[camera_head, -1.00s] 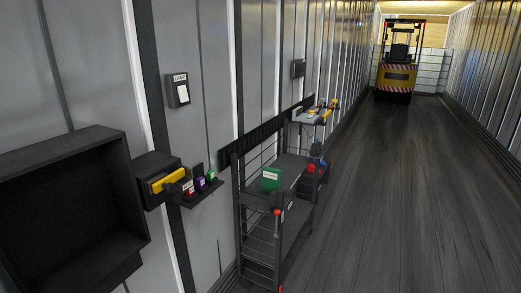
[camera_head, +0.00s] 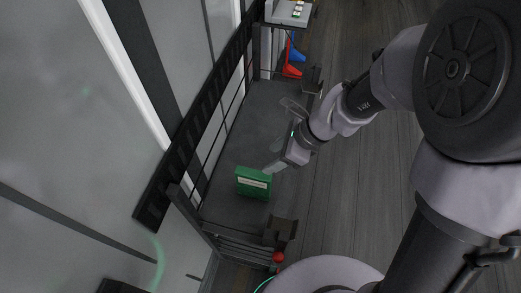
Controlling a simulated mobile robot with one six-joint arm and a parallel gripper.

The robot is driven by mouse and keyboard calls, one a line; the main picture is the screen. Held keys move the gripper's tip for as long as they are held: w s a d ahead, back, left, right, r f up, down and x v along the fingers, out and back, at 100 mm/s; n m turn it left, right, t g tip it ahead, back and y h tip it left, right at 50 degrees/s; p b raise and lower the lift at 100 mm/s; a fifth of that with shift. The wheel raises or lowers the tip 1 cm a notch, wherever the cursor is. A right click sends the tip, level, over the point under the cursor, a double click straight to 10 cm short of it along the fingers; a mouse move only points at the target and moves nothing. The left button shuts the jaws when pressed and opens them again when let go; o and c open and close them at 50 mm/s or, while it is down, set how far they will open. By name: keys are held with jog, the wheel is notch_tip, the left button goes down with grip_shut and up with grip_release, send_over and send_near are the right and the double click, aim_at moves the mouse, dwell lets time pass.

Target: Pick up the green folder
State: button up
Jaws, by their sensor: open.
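The green folder (camera_head: 252,184) stands on the dark top shelf of the cart (camera_head: 245,128), with a pale label strip across its face. My gripper (camera_head: 272,170) is at the end of my arm, just right of and slightly above the folder in the picture. Its fingers point toward the folder's upper right corner. It is open and holds nothing. I cannot tell whether a fingertip touches the folder.
A dark rail (camera_head: 190,140) runs along the wall left of the cart. A red knob (camera_head: 278,257) is near the cart's front post. Red (camera_head: 291,70) and blue (camera_head: 298,48) items lie beyond, below a light-coloured panel (camera_head: 290,12). Open plank floor (camera_head: 350,190) lies to the right.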

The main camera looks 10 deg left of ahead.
aim_at(255, 174)
jog(key=b+x, duration=0.1)
jog(key=x, duration=0.2)
jog(key=s+b+x, duration=0.1)
jog(key=x, duration=0.2)
jog(key=shift+s+d+f, duration=0.1)
jog(key=shift+s+f, duration=0.05)
jog(key=shift+f, duration=0.1)
jog(key=b+x, duration=0.4)
jog(key=x, duration=0.1)
jog(key=shift+f, duration=0.4)
jog(key=shift+a+r, duration=0.1)
jog(key=shift+a, duration=0.1)
jog(key=shift+d+r, duration=0.1)
jog(key=shift+f, duration=0.3)
grip_shut()
dwell(0.4)
